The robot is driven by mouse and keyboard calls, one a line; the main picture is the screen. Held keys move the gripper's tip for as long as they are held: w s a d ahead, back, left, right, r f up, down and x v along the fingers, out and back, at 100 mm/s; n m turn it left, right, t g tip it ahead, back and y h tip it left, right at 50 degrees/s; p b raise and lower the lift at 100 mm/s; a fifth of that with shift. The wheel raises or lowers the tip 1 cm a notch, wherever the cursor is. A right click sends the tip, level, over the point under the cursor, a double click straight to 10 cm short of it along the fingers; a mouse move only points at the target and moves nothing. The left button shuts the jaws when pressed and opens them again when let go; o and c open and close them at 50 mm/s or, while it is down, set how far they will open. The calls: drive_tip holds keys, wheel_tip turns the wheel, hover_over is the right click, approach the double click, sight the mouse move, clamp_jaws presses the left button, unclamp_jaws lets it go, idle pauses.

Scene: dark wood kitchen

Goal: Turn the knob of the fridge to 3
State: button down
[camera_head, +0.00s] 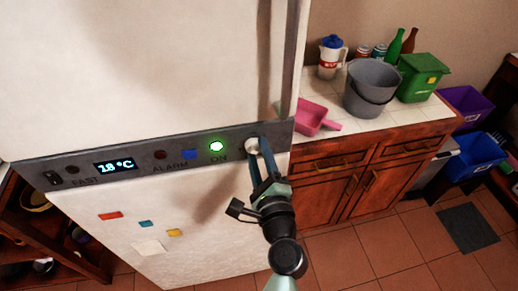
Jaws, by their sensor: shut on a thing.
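The white fridge (140,80) stands at the left, with a dark control panel (130,176) across its front. The round pale knob (251,144) is at the panel's right end. My gripper (258,150) reaches it from below, with its two blue-grey fingers closed about the knob. The fingers hide part of the knob. I cannot read any numbers or a pointer on it.
Open shelves (35,235) stand at the left.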

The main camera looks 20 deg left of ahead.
drive_tip(key=m+p, duration=0.2)
drive_tip(key=m, duration=0.3)
drive_tip(key=shift+f, duration=0.1)
drive_tip(key=shift+a, duration=0.1)
idle(0.3)
drive_tip(key=shift+c, duration=1.8)
unclamp_jaws()
drive_tip(key=shift+s, duration=0.1)
drive_tip(key=b+v, duration=0.2)
drive_tip(key=v, duration=1.1)
drive_tip(key=shift+b, duration=0.3)
